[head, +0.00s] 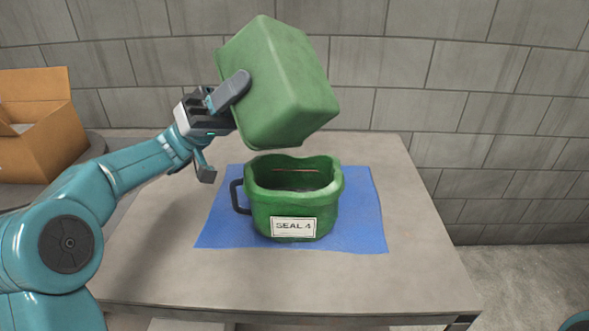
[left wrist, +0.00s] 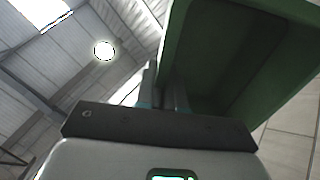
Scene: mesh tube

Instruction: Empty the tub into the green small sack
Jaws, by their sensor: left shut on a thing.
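The green tub (head: 282,85) is held up and strongly tilted above the sack, in front of the wall. My left gripper (head: 237,88) is shut on the tub at its left side. The tub also fills the upper right of the left wrist view (left wrist: 235,50). Its mouth does not show in the head view, and its contents are hidden. The green small sack (head: 265,205) stands upright and open on the table below the tub, apart from it, with a "SEAL 4" label on its front. Its inside is dark; a thin reddish line shows there. My right gripper is out of view.
The sack stands on a blue mat (head: 360,225) on a grey table (head: 420,270). A dark handle sticks out at the sack's left. An open cardboard box (head: 50,140) stands at the far left. A block wall (head: 470,80) is behind. The table's right side is clear.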

